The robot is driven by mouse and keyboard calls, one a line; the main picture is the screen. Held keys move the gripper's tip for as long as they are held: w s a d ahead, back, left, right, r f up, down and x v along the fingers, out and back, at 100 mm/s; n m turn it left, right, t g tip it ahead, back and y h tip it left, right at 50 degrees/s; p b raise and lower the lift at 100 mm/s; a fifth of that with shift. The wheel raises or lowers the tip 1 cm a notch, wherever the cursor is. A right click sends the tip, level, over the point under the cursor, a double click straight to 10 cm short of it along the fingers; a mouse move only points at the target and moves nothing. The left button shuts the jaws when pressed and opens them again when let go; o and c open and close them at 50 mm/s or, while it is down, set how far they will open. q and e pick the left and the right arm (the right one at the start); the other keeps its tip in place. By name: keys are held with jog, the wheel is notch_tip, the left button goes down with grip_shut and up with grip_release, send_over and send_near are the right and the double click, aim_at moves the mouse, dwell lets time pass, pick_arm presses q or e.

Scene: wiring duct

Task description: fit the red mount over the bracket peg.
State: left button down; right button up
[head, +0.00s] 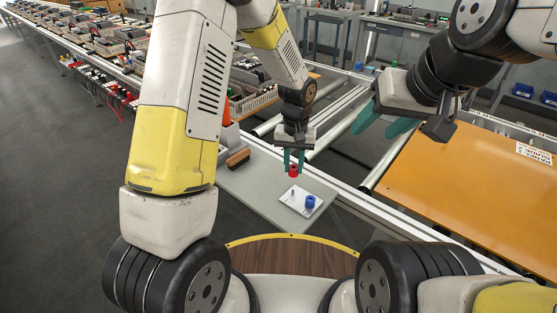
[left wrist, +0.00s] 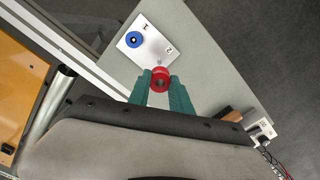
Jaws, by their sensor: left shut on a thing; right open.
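The red mount (head: 293,171) is a short red ring, held between the teal fingertips of my left gripper (head: 293,164). In the left wrist view the red mount (left wrist: 160,80) shows its dark hole, between the fingertips (left wrist: 160,86). A white bracket plate (head: 293,206) lies on the grey table below it. A small grey peg (head: 292,193) stands on the plate, and a blue mount (head: 310,202) sits on its other side. In the left wrist view the peg (left wrist: 159,63) shows just beyond the red ring, apart from its hole. My right gripper (head: 380,126) is open and empty, far right of the plate.
An orange-topped table (head: 465,180) is at the right, behind metal rails. The grey table (head: 255,185) is clear around the plate.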

dwell(0.3)
pick_arm(q)
jog(key=shift+f, duration=2.9)
jog(key=shift+f, duration=1.8)
jog(key=c, duration=1.1)
grip_release()
notch_tip(320, 180, up, 8)
jog(key=shift+f, duration=0.15)
